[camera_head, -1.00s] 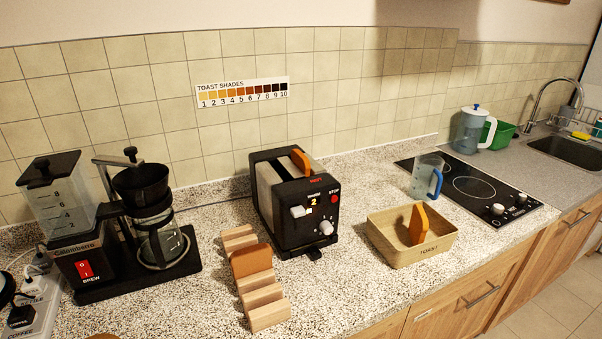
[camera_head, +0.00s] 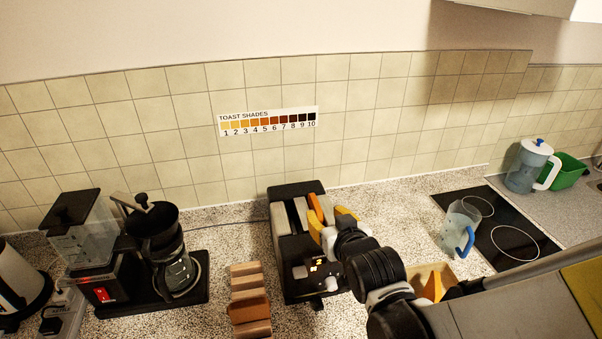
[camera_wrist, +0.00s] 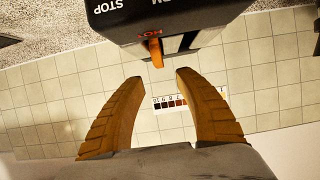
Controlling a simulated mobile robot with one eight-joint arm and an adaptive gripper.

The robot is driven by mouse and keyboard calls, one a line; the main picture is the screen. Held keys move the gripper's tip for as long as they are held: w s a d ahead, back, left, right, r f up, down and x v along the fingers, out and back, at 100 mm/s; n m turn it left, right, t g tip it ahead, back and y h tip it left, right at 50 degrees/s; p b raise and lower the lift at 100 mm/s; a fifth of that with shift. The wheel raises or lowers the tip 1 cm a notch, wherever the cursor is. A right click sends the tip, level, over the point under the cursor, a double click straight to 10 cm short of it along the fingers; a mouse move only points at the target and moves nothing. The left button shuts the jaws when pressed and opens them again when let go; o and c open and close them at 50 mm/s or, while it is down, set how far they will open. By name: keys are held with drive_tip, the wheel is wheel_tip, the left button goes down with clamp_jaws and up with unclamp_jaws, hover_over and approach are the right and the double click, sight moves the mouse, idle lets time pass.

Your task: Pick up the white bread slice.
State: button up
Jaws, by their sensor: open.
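My gripper (camera_head: 328,214) is open beside the top right of the black toaster (camera_head: 283,258), with its yellow-orange fingers near the slots. An orange-brown slice (camera_head: 314,207) sticks up from the toaster's right slot. In the wrist view the toaster (camera_wrist: 165,15) is at the top, and the slice (camera_wrist: 155,52) stands just beyond the gap between my open fingertips (camera_wrist: 160,76), apart from them. Another brown slice (camera_head: 249,311) stands in the wooden rack (camera_head: 246,282), and an orange one (camera_head: 433,286) in the basket. No slice looks clearly white.
The coffee maker (camera_head: 150,250) stands at left. A measuring jug (camera_head: 459,228) stands by the black hob (camera_head: 510,243) at right. My arm partly hides the basket (camera_head: 459,268). A toast shade chart (camera_head: 268,121) is on the tiled wall.

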sight(317, 205)
drive_tip(key=x, duration=0.4)
drive_tip(key=shift+f+b, duration=0.2)
drive_tip(key=shift+b, duration=0.15)
drive_tip(key=b+x, duration=0.1)
drive_tip(key=x, duration=0.4)
drive_tip(key=shift+w, duration=0.3)
clamp_jaws()
